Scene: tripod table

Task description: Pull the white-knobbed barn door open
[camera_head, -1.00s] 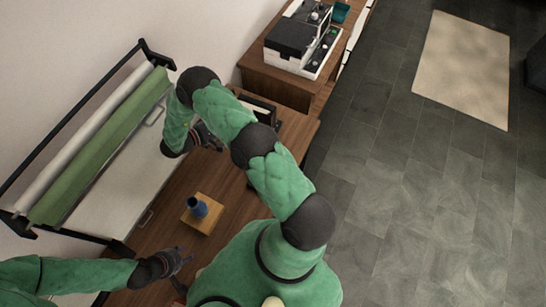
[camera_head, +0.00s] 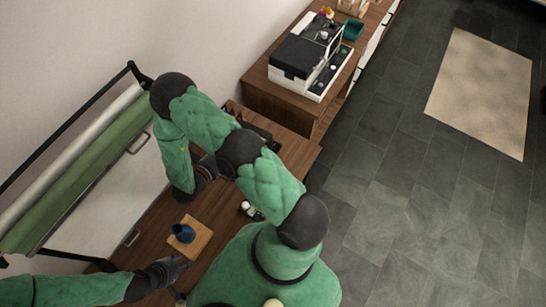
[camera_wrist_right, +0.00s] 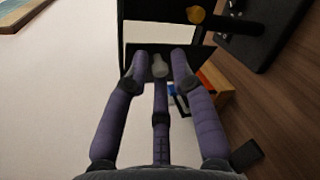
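In the head view my right gripper (camera_head: 208,168) is mostly hidden behind my own arm, and I cannot make out the barn door there. My left gripper (camera_head: 180,266) appears open and empty, low over the table near the wooden board.
A blue cup (camera_head: 182,233) stands on a wooden board (camera_head: 203,238) on the brown table (camera_head: 222,207). Green and white rolls (camera_head: 100,155) hang on a wall rack. A black-and-white machine (camera_head: 303,62) stands behind.

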